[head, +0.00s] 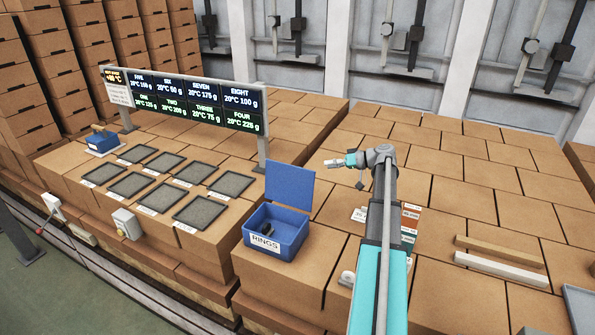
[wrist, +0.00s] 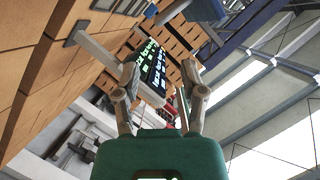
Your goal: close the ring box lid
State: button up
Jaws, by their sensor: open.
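The ring box (head: 275,236) is a blue box labelled RINGS on the stacked bricks, in the middle of the head view. Its blue lid (head: 290,186) stands upright, hinged at the back edge. A dark object (head: 267,230) lies inside, too small to make out. My gripper (head: 328,162) is to the right of the lid and apart from it, pointing left. In the wrist view my gripper (wrist: 160,82) shows two spread fingers with nothing between them. The ring box is not clear in the wrist view.
A display board (head: 190,100) on posts stands behind several dark square pads (head: 190,213) left of the box. A small blue item (head: 102,140) sits at far left. Wooden and white bars (head: 500,250) lie at right. The brick top behind my arm is clear.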

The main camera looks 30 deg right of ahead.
aim_at(296, 169)
jog(key=b+x, duration=0.3)
jog(key=x, duration=1)
jog(key=shift+d, duration=0.1)
jog(key=shift+c, duration=0.3)
grip_shut()
